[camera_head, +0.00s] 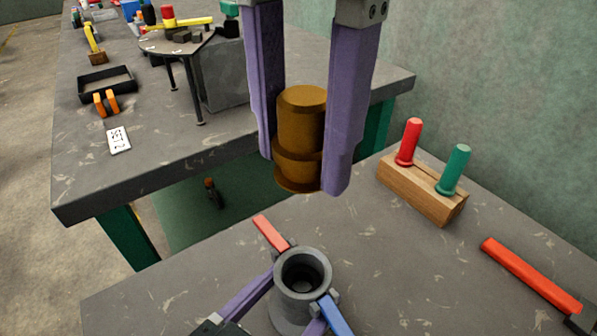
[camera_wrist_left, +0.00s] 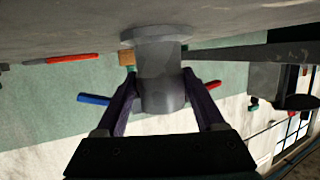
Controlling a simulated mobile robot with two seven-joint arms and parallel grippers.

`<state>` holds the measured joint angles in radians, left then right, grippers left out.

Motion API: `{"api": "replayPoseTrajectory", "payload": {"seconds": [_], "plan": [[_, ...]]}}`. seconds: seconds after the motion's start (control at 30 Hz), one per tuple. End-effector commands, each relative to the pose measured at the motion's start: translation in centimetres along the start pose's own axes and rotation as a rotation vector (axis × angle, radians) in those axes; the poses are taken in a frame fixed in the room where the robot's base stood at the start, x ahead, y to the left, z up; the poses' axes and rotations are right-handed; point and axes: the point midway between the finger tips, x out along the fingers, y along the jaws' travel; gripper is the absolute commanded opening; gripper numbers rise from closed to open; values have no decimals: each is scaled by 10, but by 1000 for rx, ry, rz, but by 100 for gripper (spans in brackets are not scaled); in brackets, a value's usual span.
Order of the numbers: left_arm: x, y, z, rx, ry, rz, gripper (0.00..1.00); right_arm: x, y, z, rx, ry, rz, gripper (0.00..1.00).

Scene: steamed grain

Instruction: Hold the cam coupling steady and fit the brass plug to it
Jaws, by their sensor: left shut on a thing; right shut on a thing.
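The brass plug (camera_head: 301,128) is held upright between the purple fingers of my right gripper (camera_head: 308,170), in the air above and beyond the coupling. The grey cam coupling (camera_head: 290,300) stands on the near bench with its round opening facing up. It has a red lever (camera_head: 270,233) and a blue lever (camera_head: 337,318) spread out at its sides. My left gripper (camera_head: 285,310) is shut around the coupling's body. In the left wrist view the coupling (camera_wrist_left: 160,85) sits between both fingers of the left gripper (camera_wrist_left: 160,92). Plug and coupling are apart.
A wooden block (camera_head: 424,192) with a red peg (camera_head: 410,141) and a green peg (camera_head: 455,169) stands at right. A red-handled bar (camera_head: 530,273) lies near the right edge. The far bench (camera_head: 180,145) carries a black tray (camera_head: 106,82), a small round table and other items.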

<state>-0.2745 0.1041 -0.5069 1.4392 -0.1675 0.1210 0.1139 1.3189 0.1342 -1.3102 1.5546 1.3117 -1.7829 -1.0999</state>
Motion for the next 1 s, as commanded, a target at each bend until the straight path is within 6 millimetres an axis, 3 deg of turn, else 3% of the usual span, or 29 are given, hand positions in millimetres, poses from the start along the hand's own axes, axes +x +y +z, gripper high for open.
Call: {"api": "replayPoseTrajectory", "payload": {"seconds": [0.1,0.3,0.7,1.0], "plan": [[0,0,-1,0,3,0,0,33,0,-1,3,9,-5,0],[0,0,-1,0,3,0,0,68,-2,-1,-2,1,-3,0],[0,0,-1,0,3,0,0,105,-2,-1,-2,0,-2,0],[0,0,-1,0,4,0,0,114,-1,-1,-3,0,0,0]]}}
